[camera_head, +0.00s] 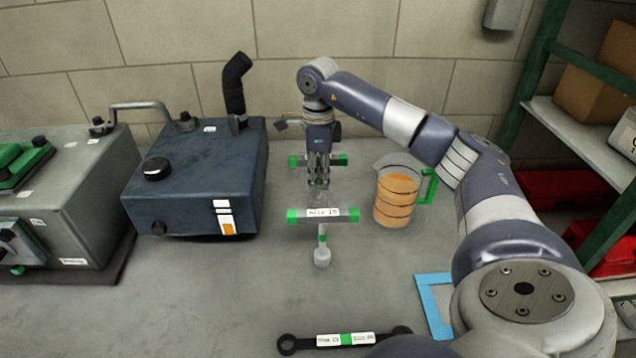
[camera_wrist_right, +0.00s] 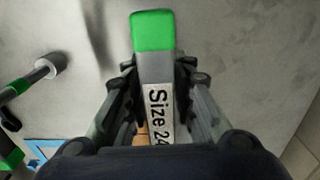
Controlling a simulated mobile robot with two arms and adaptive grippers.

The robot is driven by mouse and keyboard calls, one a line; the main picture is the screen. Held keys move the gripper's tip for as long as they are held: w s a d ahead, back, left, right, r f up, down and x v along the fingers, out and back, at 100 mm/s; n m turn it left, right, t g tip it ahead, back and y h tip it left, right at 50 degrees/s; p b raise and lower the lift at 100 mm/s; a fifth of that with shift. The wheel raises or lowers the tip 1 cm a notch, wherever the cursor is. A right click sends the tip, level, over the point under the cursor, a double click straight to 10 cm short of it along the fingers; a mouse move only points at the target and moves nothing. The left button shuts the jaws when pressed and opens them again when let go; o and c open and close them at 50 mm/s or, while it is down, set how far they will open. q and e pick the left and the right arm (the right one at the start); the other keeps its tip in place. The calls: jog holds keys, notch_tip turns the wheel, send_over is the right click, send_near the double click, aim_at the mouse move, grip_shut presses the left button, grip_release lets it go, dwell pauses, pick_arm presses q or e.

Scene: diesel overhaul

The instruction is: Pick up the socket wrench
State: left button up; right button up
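In the head view, two T-handled socket wrenches with green handle ends stand upright on the table. The nearer wrench (camera_head: 344,215) has a white label on its handle, too small to read surely. The farther wrench (camera_head: 341,160) is partly hidden by my right gripper (camera_head: 318,178), which points down at its handle. In the right wrist view, its handle (camera_wrist_right: 153,32) is labelled "Size 24" and lies between my right fingers (camera_wrist_right: 158,78). The fingers are close on both sides; whether they press on it cannot be told. My left gripper is not in view.
A measuring jug (camera_head: 398,195) of orange liquid stands right of the wrenches. A dark blue tank (camera_head: 190,180) stands to the left. A flat wrench (camera_head: 345,340) lies at the front, and a blue frame (camera_head: 432,305) lies front right. Green shelving (camera_head: 545,60) stands at the right.

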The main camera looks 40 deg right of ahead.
aim_at(319, 157)
grip_shut()
notch_tip(319, 157, up, 10)
dwell(0.6)
jog(key=shift+r, duration=0.1)
